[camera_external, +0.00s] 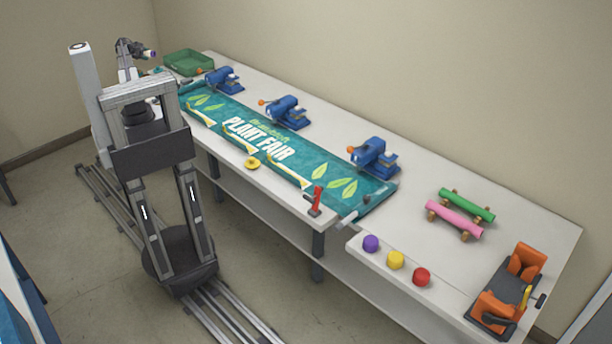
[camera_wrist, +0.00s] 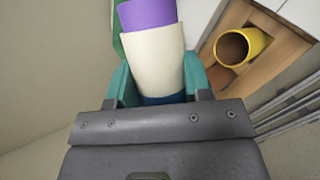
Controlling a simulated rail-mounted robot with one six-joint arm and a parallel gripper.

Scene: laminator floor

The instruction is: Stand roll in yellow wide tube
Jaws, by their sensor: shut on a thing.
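My gripper (camera_wrist: 160,88) is shut on a roll (camera_wrist: 155,55) with a cream body and a purple end; a dark blue band shows at the fingers. The purple end points away from my gripper. The yellow wide tube (camera_wrist: 242,46) is to the right in the wrist view, open mouth showing, in a wooden holder (camera_wrist: 233,15). The roll is beside the tube and apart from it. In the external view my gripper (camera_external: 146,50) is raised at the far left end of the table, and the tube does not show.
The long white table (camera_external: 470,165) carries a teal banner (camera_external: 235,122), blue clamp-like devices (camera_external: 286,110) and a green tray (camera_external: 188,62). Purple, yellow and red caps (camera_external: 396,259) sit near its front right. Wooden walls surround the tube's compartment.

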